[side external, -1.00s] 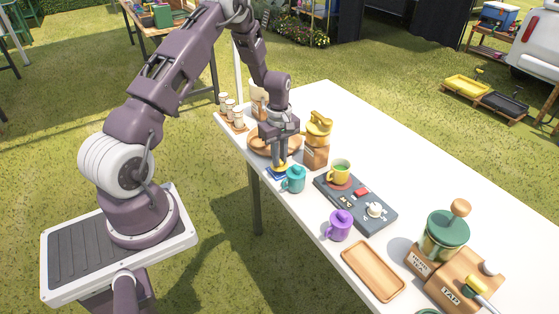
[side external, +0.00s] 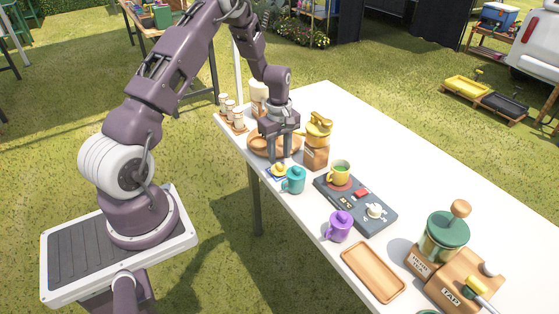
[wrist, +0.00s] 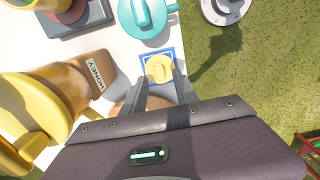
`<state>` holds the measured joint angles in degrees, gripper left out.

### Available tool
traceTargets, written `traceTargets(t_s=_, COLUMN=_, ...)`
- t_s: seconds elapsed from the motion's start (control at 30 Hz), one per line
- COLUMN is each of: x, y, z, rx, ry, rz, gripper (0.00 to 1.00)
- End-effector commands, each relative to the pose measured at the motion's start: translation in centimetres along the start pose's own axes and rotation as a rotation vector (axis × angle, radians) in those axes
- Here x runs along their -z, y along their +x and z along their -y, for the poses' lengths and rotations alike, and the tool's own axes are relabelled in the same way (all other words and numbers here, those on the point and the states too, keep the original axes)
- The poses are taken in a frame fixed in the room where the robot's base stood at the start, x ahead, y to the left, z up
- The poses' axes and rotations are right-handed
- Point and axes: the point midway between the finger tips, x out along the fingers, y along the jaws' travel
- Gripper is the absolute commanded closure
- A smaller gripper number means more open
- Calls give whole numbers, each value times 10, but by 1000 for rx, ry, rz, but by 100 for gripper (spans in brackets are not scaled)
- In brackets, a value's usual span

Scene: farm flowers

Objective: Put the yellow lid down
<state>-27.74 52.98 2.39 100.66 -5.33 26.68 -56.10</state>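The yellow lid (side external: 279,168) rests on a small blue-and-white square (side external: 270,175) at the table's near edge, beside the teal lidded mug. In the wrist view the lid (wrist: 160,69) sits inside the blue border of the square (wrist: 143,55). My gripper (side external: 280,161) is just above the lid, pointing down. In the wrist view its two fingers (wrist: 158,80) stand apart with the lid seen beyond and between their tips, and they do not appear to touch it.
The teal mug (side external: 293,180) stands close to the right of the lid. A wooden bowl (side external: 258,146) lies behind my gripper, and the honey dispenser (side external: 317,150) stands to its right. A yellow mug (side external: 340,172) and a purple mug (side external: 339,226) are farther along.

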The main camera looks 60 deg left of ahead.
Motion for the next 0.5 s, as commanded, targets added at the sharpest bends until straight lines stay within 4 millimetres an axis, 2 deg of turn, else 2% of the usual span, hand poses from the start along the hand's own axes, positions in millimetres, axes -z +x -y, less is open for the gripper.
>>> traceTargets(t_s=0.03, x=1, y=-16, z=-2, rx=-5, ry=1, rz=-4, gripper=65)
traceTargets(t_s=0.2, x=0, y=-60, z=-1, rx=-4, ry=2, rz=-3, gripper=65)
traceTargets(t_s=0.43, x=-3, y=-94, z=0, rx=-7, ry=15, rz=-3, gripper=65)
traceTargets(t_s=0.5, x=-16, y=-118, z=0, rx=-30, ry=82, rz=-10, gripper=65)
